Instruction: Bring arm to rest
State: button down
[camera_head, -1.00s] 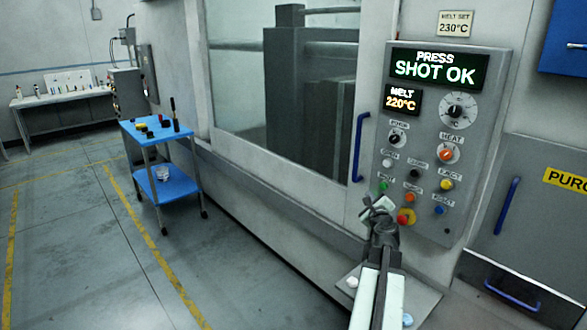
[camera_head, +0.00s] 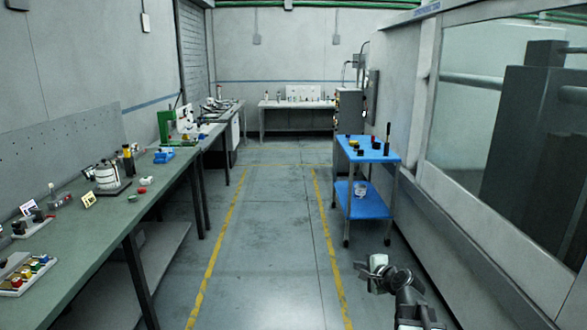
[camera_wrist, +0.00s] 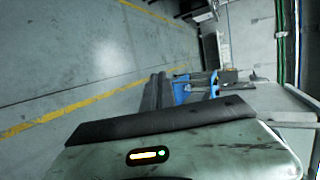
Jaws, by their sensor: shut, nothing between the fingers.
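My gripper (camera_head: 368,274) shows at the lower right of the head view, at the end of my arm, which reaches up from the bottom edge. It is above the floor, left of the machine's lower wall and nearer than the blue cart (camera_head: 357,207). In the wrist view my gripper's dark fingers (camera_wrist: 158,78) are together and hold nothing. The pale gripper body fills the bottom of that view. No contact with anything around it is visible.
A long green workbench (camera_head: 122,210) with tools and small parts runs along the left. The grey machine (camera_head: 480,255) with a window lines the right. The floor aisle (camera_head: 270,240) between yellow lines is clear. A table (camera_head: 292,104) stands at the back.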

jog(key=s+a+f+n+g, duration=0.7)
jog(key=s+a+f+n, duration=0.35)
jog(key=a, duration=0.35)
jog(key=s+d+f+n+g+h, duration=0.2)
jog(key=s+d+n+g, duration=0.3)
jog(key=s, duration=0.6)
jog(key=shift+d+f+h, duration=0.35)
jog(key=shift+d+h, duration=0.55)
jog(key=shift+d+n, duration=0.1)
jog(key=shift+n, duration=0.15)
